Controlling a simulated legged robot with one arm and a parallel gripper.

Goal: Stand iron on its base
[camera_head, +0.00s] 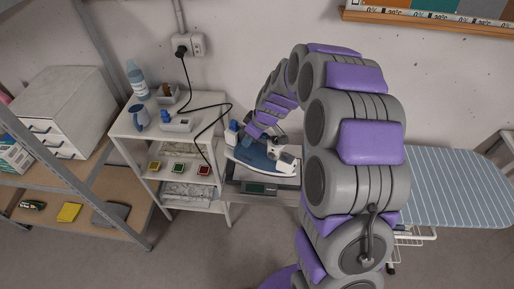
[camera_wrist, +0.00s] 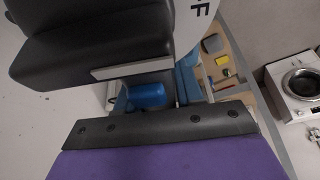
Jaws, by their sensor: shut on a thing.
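The iron (camera_head: 258,158) is blue and white with a pale sole edge. In the head view it is beside the right side of the white shelf cart, over a grey tray-like surface. It lies roughly level, slightly tilted; whether its sole touches the surface below cannot be told. My gripper (camera_head: 258,137) reaches down from above and is shut on the iron's upper part. In the wrist view a dark jaw with bolts crosses the bottom, and a dark block with a white edge fills the upper left.
The white cart (camera_head: 158,126) holds a spray bottle (camera_head: 137,80), a blue jug (camera_head: 140,117) and small boxes. A black cord runs from the wall socket (camera_head: 190,46). A striped ironing board (camera_head: 450,187) stands right. Grey shelving (camera_head: 100,205) stands left. A washing machine (camera_wrist: 300,85) shows in the wrist view.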

